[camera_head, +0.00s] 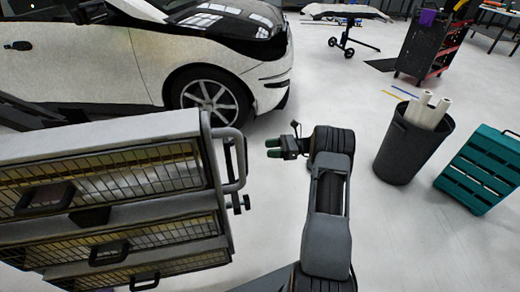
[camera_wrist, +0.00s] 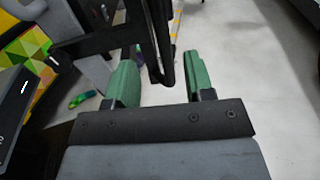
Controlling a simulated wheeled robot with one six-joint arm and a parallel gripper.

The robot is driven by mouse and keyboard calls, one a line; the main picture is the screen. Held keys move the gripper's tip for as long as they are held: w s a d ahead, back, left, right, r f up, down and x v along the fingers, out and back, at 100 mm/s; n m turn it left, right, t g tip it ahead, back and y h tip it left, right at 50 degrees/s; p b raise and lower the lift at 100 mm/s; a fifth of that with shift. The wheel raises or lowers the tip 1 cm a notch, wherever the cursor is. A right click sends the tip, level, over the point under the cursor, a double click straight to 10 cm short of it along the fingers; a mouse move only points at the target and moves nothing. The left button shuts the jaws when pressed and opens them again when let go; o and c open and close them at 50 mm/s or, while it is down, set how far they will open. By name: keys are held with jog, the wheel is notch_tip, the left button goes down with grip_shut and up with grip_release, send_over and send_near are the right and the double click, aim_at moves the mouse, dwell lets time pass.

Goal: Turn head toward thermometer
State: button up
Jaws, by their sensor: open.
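I cannot make out a thermometer in either view. My gripper (camera_head: 270,148) is in the middle of the camera_head view, at the end of my dark arm, pointing left. Its green fingers are apart with nothing between them. It is just right of the grey handle of a large grilled unit (camera_head: 105,133); I cannot tell whether they touch. In the camera_wrist view the gripper (camera_wrist: 158,75) also shows open, with a dark bar (camera_wrist: 163,40) passing beyond and between the fingers.
A white and black car (camera_head: 95,55) stands behind the grilled unit. A dark bin (camera_head: 405,150) with white rolls (camera_head: 427,110) and a teal crate (camera_head: 480,170) stand at right. A tool cart (camera_head: 430,48) is farther back. The floor between arm and bin is clear.

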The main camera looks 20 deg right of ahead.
jog(key=shift+v, duration=0.85)
dwell(0.3)
